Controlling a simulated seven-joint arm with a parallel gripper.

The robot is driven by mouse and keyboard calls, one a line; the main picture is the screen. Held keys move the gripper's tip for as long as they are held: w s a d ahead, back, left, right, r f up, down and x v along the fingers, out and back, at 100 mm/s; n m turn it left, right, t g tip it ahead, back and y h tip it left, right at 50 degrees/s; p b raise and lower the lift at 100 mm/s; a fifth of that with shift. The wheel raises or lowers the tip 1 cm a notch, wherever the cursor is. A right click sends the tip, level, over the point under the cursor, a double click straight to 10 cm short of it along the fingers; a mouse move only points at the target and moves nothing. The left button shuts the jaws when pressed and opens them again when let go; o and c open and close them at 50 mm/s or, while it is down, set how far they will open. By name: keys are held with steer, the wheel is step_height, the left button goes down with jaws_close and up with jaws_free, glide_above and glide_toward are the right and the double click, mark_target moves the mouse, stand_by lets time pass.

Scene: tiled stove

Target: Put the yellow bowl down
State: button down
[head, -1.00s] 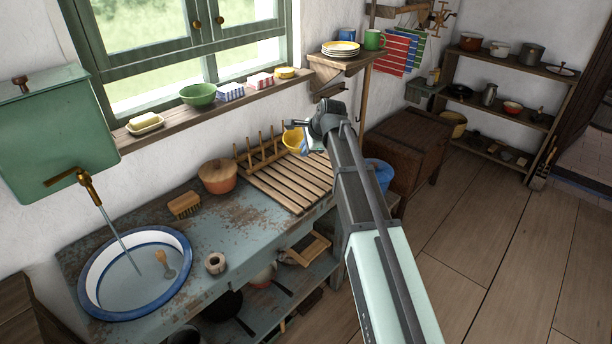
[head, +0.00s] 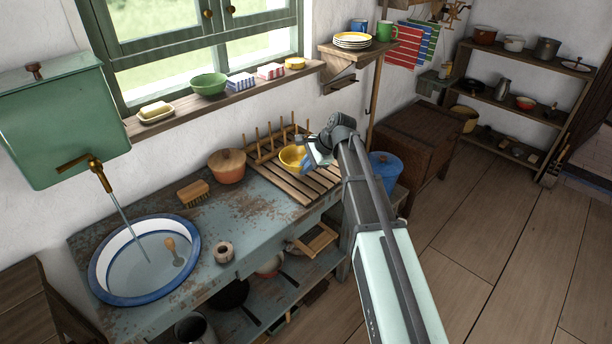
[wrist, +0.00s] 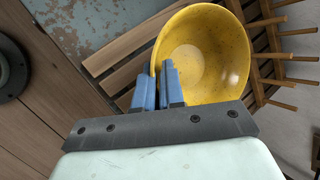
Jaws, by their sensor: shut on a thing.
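The yellow bowl (head: 293,158) is at the wooden slatted dish rack (head: 282,184), on the right part of the worktop. In the wrist view, the speckled yellow bowl (wrist: 205,52) shows its inside, with the rack slats (wrist: 118,48) behind it. My gripper (head: 312,155) is shut on the bowl's near rim; its blue fingers (wrist: 160,85) pinch the wall in the wrist view. The bowl looks a little tilted. I cannot tell whether its base touches the slats.
Upright pegs (head: 270,138) stand along the rack's back edge. A shelf with plates (head: 352,40) hangs above. The worktop's middle is mostly clear.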

steer(key=shift+f, duration=1.9)
steer(key=shift+f, duration=0.1)
steer(key=c, duration=1.2)
jaws_free()
steer(key=shift+c, duration=0.2)
steer(key=v, duration=1.2)
